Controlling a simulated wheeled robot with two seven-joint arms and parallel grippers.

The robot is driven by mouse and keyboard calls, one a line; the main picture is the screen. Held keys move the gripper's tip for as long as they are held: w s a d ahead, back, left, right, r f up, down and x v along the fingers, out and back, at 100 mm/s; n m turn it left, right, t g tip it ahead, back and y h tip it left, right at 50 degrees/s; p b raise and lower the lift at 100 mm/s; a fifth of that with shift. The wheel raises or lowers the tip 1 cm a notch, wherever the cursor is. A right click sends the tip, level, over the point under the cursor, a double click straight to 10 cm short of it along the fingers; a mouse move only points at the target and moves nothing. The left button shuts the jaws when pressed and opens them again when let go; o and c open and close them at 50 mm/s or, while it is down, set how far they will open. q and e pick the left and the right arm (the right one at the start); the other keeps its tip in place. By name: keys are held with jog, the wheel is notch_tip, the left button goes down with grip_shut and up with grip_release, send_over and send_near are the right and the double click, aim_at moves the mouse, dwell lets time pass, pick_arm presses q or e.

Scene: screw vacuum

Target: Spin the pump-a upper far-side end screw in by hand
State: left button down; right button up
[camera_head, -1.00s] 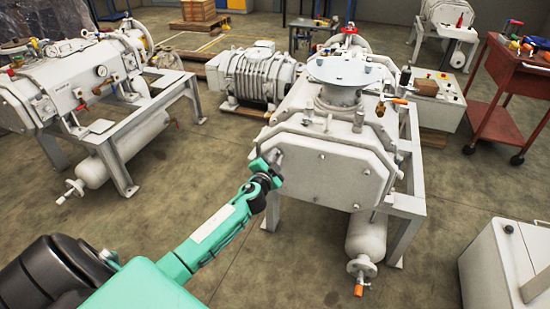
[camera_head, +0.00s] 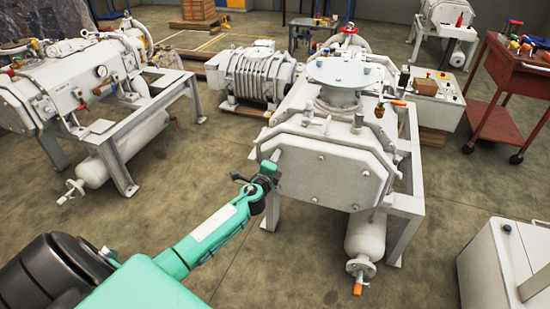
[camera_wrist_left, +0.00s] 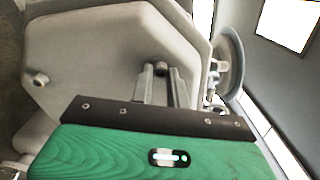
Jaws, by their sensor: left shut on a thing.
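The pump (camera_head: 335,180) shows a pale, many-sided end plate with several small screws in the head view. The plate also fills much of the wrist view (camera_wrist_left: 95,55). My left gripper (camera_head: 275,158) is at the plate's upper left edge in the head view. Its two fingers (camera_wrist_left: 161,82) point at the plate in the wrist view and are shut on a small dark-ended screw (camera_wrist_left: 160,68). How deep this screw sits cannot be told. Another screw (camera_wrist_left: 40,79) stands out from the plate at the left of the wrist view. My right gripper is not in view.
A round flange (camera_head: 338,70) tops the pump, and a white cylinder (camera_head: 366,235) hangs under its frame. A second pump (camera_head: 75,75) stands at left. A red tool cart (camera_head: 510,95) and a grey cabinet (camera_head: 510,265) are at right. The floor in front is clear.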

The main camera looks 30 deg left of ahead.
pick_arm(q)
jog(key=shift+s+f+m+p, duration=0.15)
jog(key=shift+m+p, duration=0.2)
jog(key=shift+m, duration=1.15)
jog(key=shift+w+f+m+p, duration=0.1)
jog(key=shift+m+p, duration=0.2)
jog(key=shift+m, duration=1.2)
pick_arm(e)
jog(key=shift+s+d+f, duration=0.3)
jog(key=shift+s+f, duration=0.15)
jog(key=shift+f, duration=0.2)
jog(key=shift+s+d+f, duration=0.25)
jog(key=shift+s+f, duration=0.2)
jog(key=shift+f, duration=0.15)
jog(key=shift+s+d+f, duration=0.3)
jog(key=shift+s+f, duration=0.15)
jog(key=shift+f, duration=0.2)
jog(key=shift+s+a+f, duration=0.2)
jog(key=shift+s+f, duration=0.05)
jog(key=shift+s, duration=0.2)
pick_arm(q)
jog(key=c, duration=1.5)
grip_release()
jog(key=shift+s, duration=0.1)
jog(key=shift+o, duration=0.8)
jog(key=shift+r, duration=0.1)
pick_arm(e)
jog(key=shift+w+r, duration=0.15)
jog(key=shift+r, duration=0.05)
